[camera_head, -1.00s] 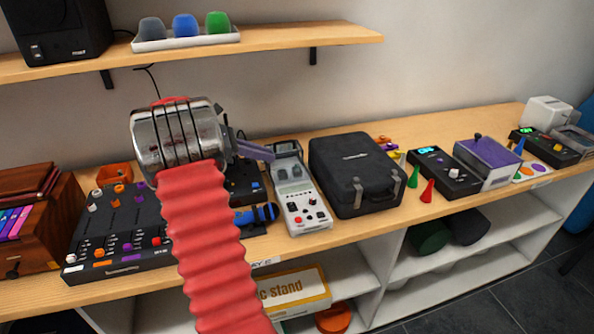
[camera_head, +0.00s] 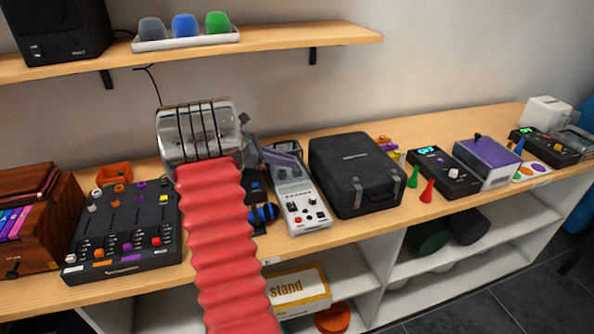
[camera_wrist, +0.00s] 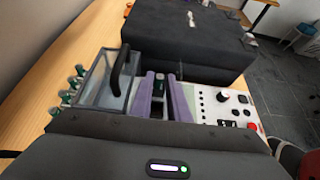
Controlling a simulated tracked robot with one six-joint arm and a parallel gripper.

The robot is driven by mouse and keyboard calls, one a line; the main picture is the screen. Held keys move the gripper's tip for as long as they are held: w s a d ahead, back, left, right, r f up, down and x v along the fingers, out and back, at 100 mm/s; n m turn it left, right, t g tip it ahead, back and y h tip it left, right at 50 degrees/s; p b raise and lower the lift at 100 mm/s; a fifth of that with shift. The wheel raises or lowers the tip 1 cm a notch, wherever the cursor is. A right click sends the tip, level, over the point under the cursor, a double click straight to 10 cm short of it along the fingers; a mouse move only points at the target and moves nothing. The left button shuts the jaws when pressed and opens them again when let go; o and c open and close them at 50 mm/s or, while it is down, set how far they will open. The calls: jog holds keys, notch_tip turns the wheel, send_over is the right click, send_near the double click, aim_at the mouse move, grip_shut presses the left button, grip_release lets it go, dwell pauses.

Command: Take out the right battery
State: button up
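A light grey handheld device (camera_head: 305,212) lies on the bench, its far end partly hidden by my gripper. In the wrist view its white panel (camera_wrist: 222,106) with knobs is on the right, and a clear lid (camera_wrist: 98,78) with a black handle stands on the left. My gripper (camera_head: 288,160) is over the far part of the device. Its two purple fingers (camera_wrist: 162,98) are apart, over the battery bay. A dark piece with a greenish end (camera_wrist: 158,84) shows between them; I cannot tell which battery it is or whether the fingers touch it.
A black case (camera_head: 352,172) stands close to the right of the device. A black mixer (camera_head: 125,230) is to the left. A blue microphone (camera_head: 265,213) lies just left of the device. Several green-ended cylinders (camera_wrist: 72,85) stand beyond the lid.

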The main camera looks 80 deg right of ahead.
jog(key=x, duration=0.4)
jog(key=shift+s, duration=0.2)
dwell(0.3)
grip_shut()
